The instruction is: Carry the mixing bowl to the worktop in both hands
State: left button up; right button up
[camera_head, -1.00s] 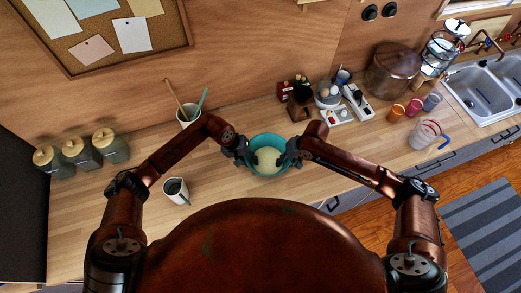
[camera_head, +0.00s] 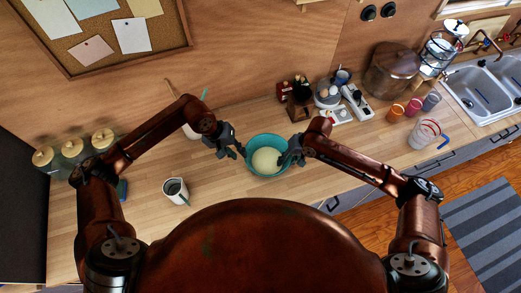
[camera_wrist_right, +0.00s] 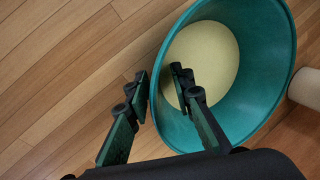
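The teal mixing bowl (camera_head: 255,142) stands upright on the wooden worktop (camera_head: 225,195), with pale yellow contents (camera_head: 265,161). My left gripper (camera_head: 233,153) is open and empty, just left of the bowl and apart from its rim. My right gripper (camera_head: 290,157) is at the bowl's right rim. In the right wrist view the bowl (camera_wrist_right: 270,95) fills the upper right. There my right gripper's fingers (camera_wrist_right: 163,88) are spread, one inside the bowl and one outside, with the rim between them. Small gaps seem to show beside the wall.
A dark-filled jug (camera_head: 175,190) stands left of the bowl. A crock (camera_head: 190,132) with utensils and several lidded jars (camera_head: 75,150) are behind my left arm. A scale (camera_head: 326,96), egg tray (camera_head: 340,115), cups (camera_head: 414,107) and sink (camera_head: 480,90) lie to the right.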

jog(key=v, duration=0.9)
jog(key=shift+r, duration=0.35)
jog(key=shift+d, duration=0.1)
jog(key=shift+s, duration=0.1)
